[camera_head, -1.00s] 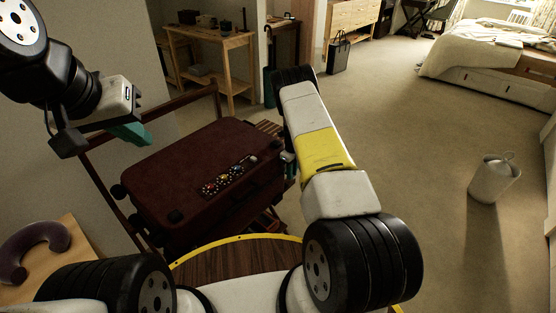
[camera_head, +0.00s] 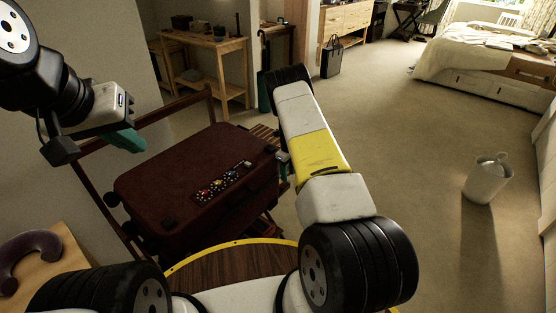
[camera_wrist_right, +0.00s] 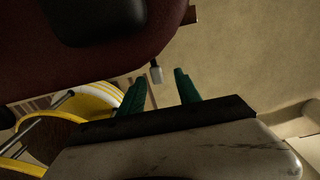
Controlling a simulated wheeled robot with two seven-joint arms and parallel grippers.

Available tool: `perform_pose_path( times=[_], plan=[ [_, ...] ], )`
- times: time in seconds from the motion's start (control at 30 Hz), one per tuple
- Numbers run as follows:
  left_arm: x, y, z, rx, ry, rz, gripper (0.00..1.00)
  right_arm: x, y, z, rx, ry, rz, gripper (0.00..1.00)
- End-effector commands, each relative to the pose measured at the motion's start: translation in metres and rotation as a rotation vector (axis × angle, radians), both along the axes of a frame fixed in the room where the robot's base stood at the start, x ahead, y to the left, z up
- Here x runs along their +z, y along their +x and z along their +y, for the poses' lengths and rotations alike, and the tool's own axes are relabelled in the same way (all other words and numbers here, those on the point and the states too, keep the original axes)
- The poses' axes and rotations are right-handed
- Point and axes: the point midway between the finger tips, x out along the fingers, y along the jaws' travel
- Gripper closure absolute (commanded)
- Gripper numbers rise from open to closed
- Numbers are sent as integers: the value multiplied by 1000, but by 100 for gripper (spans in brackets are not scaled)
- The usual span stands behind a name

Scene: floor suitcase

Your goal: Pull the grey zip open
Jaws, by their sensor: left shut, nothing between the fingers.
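The dark red suitcase (camera_head: 165,170) lies flat on a wooden rack. Its edge and a dark corner piece (camera_wrist_right: 95,15) fill the upper left of the right wrist view. A small grey zip pull (camera_wrist_right: 156,73) hangs at that edge. My right gripper (camera_wrist_right: 160,86) is open, its green fingers to either side of the pull in the picture. I cannot tell whether the pull is at finger depth. In the head view my right forearm hides these fingers. My left gripper (camera_head: 127,141) is shut and empty above the suitcase's far left corner.
A strip of coloured round pieces (camera_head: 222,184) lies on the suitcase lid. The rack's rail (camera_head: 160,113) runs behind it. A round wooden top with a yellow rim (camera_head: 230,262) is in front. A white bin (camera_head: 487,180) stands right on open carpet.

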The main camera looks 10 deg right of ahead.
Motion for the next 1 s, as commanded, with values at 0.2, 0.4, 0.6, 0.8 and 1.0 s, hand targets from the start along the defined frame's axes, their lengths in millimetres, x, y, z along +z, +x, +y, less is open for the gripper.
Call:
perform_pose_path(
  times=[0.2, 0.4, 0.6, 0.8, 1.0],
  plan=[
    [0, 0, 0, 0, 0, 0, 100, 40, 1, -1, -1, -1, -3, 60],
    [0, 0, 0, 0, 0, 0, 100, 58, 1, -1, 0, -1, -2, 60],
    [0, 0, 0, 0, 0, 0, 100, 60, 1, -1, 0, -1, -2, 60],
    [0, 0, 0, 0, 0, 0, 100, 66, 1, -1, 13, 2, -7, 60],
    [0, 0, 0, 0, 0, 0, 100, 140, -1, 6, 186, 39, -65, 60]
  ],
)
